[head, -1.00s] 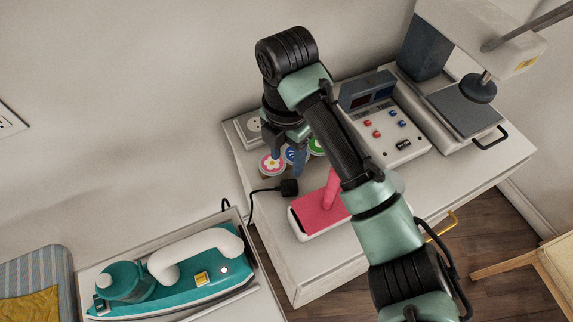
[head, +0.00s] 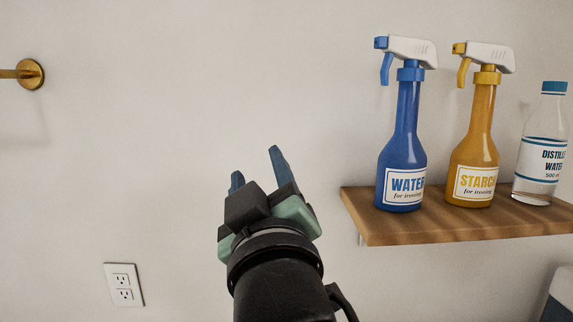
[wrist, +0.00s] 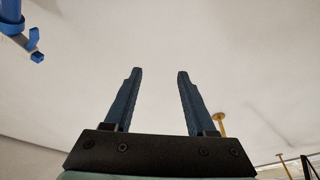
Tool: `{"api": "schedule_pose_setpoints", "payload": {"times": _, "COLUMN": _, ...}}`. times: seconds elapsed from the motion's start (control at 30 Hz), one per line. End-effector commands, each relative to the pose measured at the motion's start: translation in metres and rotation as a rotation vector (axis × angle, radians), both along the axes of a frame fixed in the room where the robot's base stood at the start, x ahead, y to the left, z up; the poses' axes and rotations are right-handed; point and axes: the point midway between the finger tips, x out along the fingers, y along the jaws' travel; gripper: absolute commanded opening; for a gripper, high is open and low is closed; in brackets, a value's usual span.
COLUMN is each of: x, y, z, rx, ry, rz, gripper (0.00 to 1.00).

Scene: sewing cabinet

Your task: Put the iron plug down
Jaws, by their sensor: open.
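My gripper (head: 256,163) is raised in front of the bare wall in the head view, with its two blue fingers pointing up. In the wrist view my gripper (wrist: 158,74) shows its fingers spread apart with nothing between them. The iron plug is in neither current view, and the iron and the cabinet top are out of view too.
A wooden shelf (head: 460,226) at right holds a blue water spray bottle (head: 401,150), a yellow starch spray bottle (head: 474,150) and a distilled water bottle (head: 541,150). A wall outlet (head: 124,284) is at lower left, a brass fitting (head: 30,74) at upper left.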

Motion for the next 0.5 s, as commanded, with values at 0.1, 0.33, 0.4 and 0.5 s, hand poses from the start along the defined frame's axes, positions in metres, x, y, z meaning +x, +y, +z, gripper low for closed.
{"api": "schedule_pose_setpoints", "payload": {"times": 0.1, "x": -0.062, "y": -0.01, "z": 0.07, "rx": 0.313, "ry": -0.267, "rz": 0.046, "gripper": 0.56}}
{"api": "schedule_pose_setpoints", "payload": {"times": 0.33, "x": -0.133, "y": -0.031, "z": 0.119, "rx": 0.573, "ry": -0.519, "rz": 0.129, "gripper": 0.56}}
{"api": "schedule_pose_setpoints", "payload": {"times": 0.4, "x": -0.138, "y": -0.033, "z": 0.121, "rx": 0.588, "ry": -0.536, "rz": 0.136, "gripper": 0.56}}
{"api": "schedule_pose_setpoints", "payload": {"times": 0.5, "x": -0.139, "y": -0.033, "z": 0.122, "rx": 0.59, "ry": -0.537, "rz": 0.137, "gripper": 0.56}}
